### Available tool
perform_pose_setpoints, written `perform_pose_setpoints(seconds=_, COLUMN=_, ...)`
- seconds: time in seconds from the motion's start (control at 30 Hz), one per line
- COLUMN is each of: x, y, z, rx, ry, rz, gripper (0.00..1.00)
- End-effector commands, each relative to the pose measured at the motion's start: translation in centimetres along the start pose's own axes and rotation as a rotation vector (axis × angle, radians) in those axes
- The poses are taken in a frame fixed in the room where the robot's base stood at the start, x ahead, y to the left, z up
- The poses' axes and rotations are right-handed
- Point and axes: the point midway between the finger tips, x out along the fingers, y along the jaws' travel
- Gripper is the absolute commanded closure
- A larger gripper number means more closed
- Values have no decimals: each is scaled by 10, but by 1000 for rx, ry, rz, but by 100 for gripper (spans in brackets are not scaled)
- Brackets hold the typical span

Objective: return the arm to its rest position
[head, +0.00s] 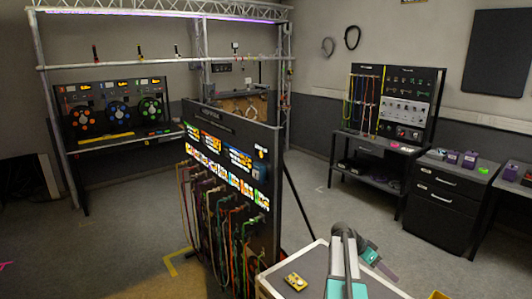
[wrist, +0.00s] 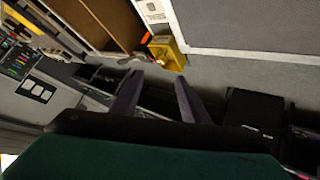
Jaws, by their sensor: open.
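My gripper (wrist: 157,98) shows in the wrist view as two dark fingers spread apart with nothing between them. In the head view my grey and teal arm (head: 346,262) rises at the bottom centre, folded, with a teal part (head: 370,256) on its right.
A yellow device (head: 295,281) lies on the case. A dark board (head: 232,150) hung with coloured cables stands left of the arm. A drawer cabinet (head: 446,190) and a tool bench (head: 385,150) stand at right. Floor between is clear.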

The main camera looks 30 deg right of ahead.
Motion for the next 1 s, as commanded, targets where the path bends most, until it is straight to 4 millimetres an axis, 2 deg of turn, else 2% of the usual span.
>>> perform_pose_setpoints(seconds=0.03, x=-14, y=-7, z=24, rx=-62, ry=-15, rz=-35, gripper=59)
perform_pose_setpoints(seconds=0.23, x=-61, y=-32, z=106, rx=-303, ry=-75, rz=-163, gripper=59)
perform_pose_setpoints(seconds=0.5, x=-126, y=-44, z=219, rx=-630, ry=-132, rz=-340, gripper=59)
perform_pose_setpoints(seconds=0.77, x=-184, y=-33, z=326, rx=-943, ry=-166, rz=-510, gripper=59)
perform_pose_setpoints(seconds=1.0, x=-234, y=-4, z=419, rx=-1226, ry=-181, rz=-670, gripper=59)
